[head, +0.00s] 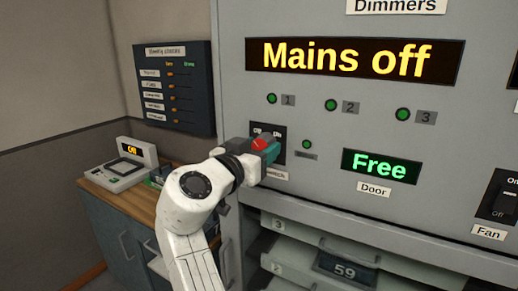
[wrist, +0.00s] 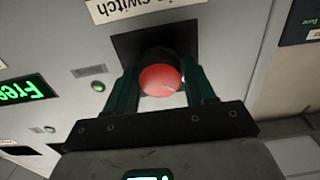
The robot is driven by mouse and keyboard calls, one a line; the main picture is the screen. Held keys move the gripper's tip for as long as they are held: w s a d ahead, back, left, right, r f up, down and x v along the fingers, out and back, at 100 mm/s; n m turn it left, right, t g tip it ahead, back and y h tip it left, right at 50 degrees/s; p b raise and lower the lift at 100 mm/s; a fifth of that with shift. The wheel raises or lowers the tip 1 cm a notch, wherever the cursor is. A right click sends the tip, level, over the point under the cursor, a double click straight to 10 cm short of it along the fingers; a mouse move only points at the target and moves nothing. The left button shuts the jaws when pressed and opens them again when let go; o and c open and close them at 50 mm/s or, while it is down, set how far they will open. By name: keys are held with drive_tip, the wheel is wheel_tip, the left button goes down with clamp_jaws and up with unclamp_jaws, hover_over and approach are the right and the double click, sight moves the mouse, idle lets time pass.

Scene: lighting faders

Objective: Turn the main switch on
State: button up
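The main switch is a red rotary knob (head: 260,144) on a black plate marked "On" at its upper right, on the grey panel. The display (head: 350,60) above reads "Mains off". My gripper (head: 266,150) is at the knob and hides part of the plate and its label. In the wrist view the red knob (wrist: 161,79) sits between the two teal fingers of my gripper (wrist: 161,85).
A door display (head: 379,165) reads "Free". A fan switch (head: 503,194) is at the right. Drawers or racks (head: 322,256) stick out below the panel. At left, a cabinet (head: 110,235) carries a small device (head: 118,172), and a dark board (head: 176,88) hangs on the wall.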

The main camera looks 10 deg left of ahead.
drive_tip(key=c, duration=0.6)
drive_tip(key=shift+c, duration=0.2)
drive_tip(key=shift+f+b, duration=0.15)
drive_tip(key=shift+b, duration=0.5)
drive_tip(key=m+b, duration=1.7)
drive_tip(key=b, duration=0.2)
drive_tip(key=shift+m, duration=0.4)
